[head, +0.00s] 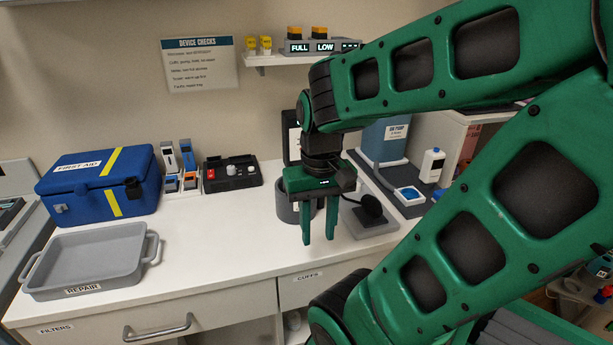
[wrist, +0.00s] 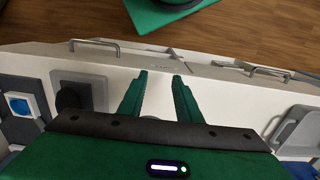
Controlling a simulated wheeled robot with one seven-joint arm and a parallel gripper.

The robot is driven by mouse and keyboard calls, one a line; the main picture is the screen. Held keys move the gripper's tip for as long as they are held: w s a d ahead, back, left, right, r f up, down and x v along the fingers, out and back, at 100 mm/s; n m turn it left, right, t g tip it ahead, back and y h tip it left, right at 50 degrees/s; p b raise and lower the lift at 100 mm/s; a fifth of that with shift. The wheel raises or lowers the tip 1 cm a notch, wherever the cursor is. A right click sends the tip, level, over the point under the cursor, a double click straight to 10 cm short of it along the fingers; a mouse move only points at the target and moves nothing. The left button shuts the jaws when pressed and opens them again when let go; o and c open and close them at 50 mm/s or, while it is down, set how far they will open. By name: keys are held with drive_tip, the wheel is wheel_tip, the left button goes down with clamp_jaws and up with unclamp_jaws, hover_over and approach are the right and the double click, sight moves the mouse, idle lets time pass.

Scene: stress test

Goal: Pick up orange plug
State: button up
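My gripper (head: 318,238) is green and points down over the counter's front part, with a gap between its two fingers. In the wrist view my gripper (wrist: 160,76) shows nothing between the fingertips. I cannot tell for sure which thing is the orange plug. Small orange-yellow blocks (head: 294,33) sit on top of a dark unit marked FULL and LOW on the wall shelf, far up from my gripper. Small orange-fronted pieces (head: 172,184) also stand beside the blue box, left of my gripper.
A grey REPAIR tray (head: 88,251) and a blue FIRST AID box (head: 92,181) are at left on the white counter (head: 215,240). A grey cup (head: 287,208) and a black round device (head: 371,207) stand close to my gripper. Yellow pieces (head: 251,46) sit on the shelf (head: 275,60).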

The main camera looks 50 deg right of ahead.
drive_tip(key=shift+s+d, duration=0.1)
drive_tip(key=shift+d, duration=0.05)
drive_tip(key=shift+o, duration=1.1)
drive_tip(key=w+d+r+m, duration=0.6)
drive_tip(key=d+m, duration=0.2)
drive_tip(key=w+d+r+m, duration=0.6)
drive_tip(key=d+r+m, duration=0.1)
drive_tip(key=d+m, duration=0.15)
drive_tip(key=f, duration=0.5)
drive_tip(key=shift+s+f, duration=0.2)
drive_tip(key=shift+f, duration=0.2)
drive_tip(key=shift+w+f, duration=0.2)
drive_tip(key=shift+f, duration=1.05)
drive_tip(key=shift+w+f, duration=0.2)
drive_tip(key=shift+f, duration=1.05)
clamp_jaws()
